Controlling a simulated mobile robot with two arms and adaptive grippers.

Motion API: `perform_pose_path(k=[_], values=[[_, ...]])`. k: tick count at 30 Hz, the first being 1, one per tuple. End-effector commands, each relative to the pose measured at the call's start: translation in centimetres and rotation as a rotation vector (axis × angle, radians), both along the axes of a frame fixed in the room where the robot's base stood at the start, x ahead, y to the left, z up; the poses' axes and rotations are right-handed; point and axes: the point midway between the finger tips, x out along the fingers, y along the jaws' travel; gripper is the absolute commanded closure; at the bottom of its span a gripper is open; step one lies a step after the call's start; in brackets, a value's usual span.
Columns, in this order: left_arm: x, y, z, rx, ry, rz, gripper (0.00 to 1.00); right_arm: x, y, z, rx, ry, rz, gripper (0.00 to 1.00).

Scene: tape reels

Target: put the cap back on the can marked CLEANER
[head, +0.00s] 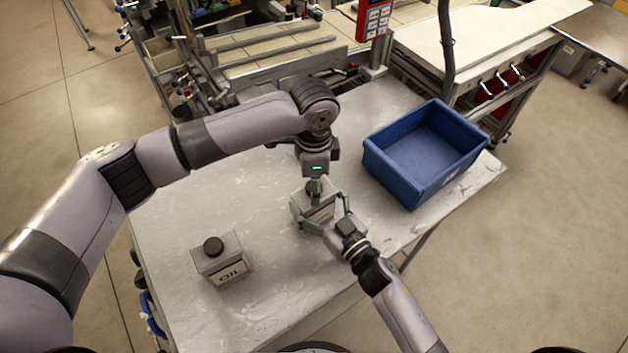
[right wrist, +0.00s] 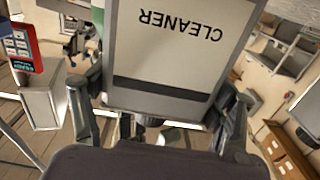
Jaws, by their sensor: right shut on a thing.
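The CLEANER can (head: 300,208) is a pale box-shaped can on the grey table. Its lettering is upside down in the right wrist view (right wrist: 178,50), above a dark band. My right gripper (head: 328,213) is shut on the can, with a finger at each side of it in the right wrist view (right wrist: 160,115). My left gripper (head: 313,188) points down at the can's top. A small dark round part shows there, but I cannot tell whether it is the cap or whether the left fingers hold it.
The OIL can (head: 222,262), with a black cap on top, stands at the table's front left. A blue crate (head: 408,190), empty, stands at the right. The table (head: 285,285) is bare between the OIL can and the front edge. A red keypad (head: 374,20) is behind.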

Motion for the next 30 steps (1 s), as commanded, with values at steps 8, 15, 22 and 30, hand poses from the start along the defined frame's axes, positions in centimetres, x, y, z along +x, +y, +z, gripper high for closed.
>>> perform_pose_path(k=[8, 15, 22, 30], values=[[0.0, -0.1, 0.2, -0.001, 0.000, 0.000, 0.46, 0.0, 0.0, 0.0, -0.001, 0.001, 0.000, 0.99], [0.1, -0.1, 3.6, -0.004, -0.003, -0.002, 0.46, 0.0, 0.0, 0.0, -0.001, 0.001, 0.000, 0.99], [0.1, -0.1, 8.5, -0.003, -0.002, -0.001, 0.46, 0.0, 0.0, 0.0, -0.001, 0.001, 0.000, 0.99], [0.0, 0.0, 11.7, 0.000, -0.001, 0.000, 0.46, 0.0, 0.0, 0.0, 0.000, 0.000, 0.000, 0.99]])
